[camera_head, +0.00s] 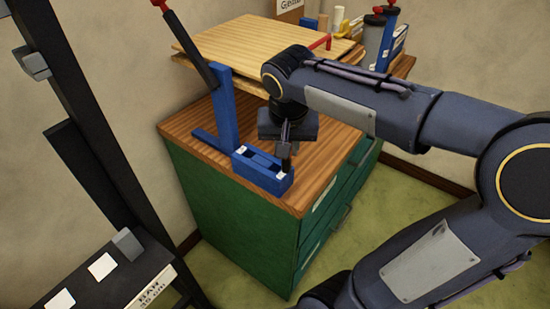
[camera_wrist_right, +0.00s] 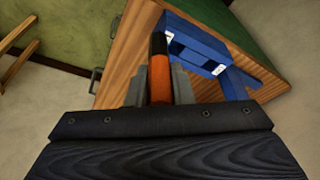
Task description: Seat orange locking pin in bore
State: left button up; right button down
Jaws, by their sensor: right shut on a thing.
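The orange locking pin (camera_wrist_right: 160,78), with a black end, stands between the fingers of my right gripper (camera_wrist_right: 159,90) in the wrist view. The gripper is shut on it. In the head view my right gripper (camera_head: 287,140) points down over the near right end of the blue fixture (camera_head: 262,172), and the pin is mostly hidden there. The fixture also shows in the wrist view (camera_wrist_right: 197,52), beside the pin's black end. I cannot make out the bore or whether the pin touches the fixture. My left gripper is not in view.
The fixture's upright with a dark, red-tipped lever (camera_head: 187,45) rises behind left. It stands on a wooden-topped green cabinet (camera_head: 235,215). Stacked boards (camera_head: 255,42) and several bottles and tubes (camera_head: 380,35) lie behind. A black rack (camera_head: 95,265) stands at left.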

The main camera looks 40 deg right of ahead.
jog(key=shift+w+d+f, duration=0.4)
jog(key=shift+w+f, duration=0.75)
jog(key=shift+f, duration=0.55)
jog(key=shift+w+d+f, duration=0.4)
jog(key=shift+w+f, duration=0.8)
jog(key=shift+f, duration=0.45)
jog(key=shift+w+d+f, duration=0.4)
jog(key=shift+w+f, duration=0.75)
jog(key=shift+f, duration=0.55)
jog(key=shift+f, duration=0.15)
jog(key=c, duration=1.3)
grip_release()
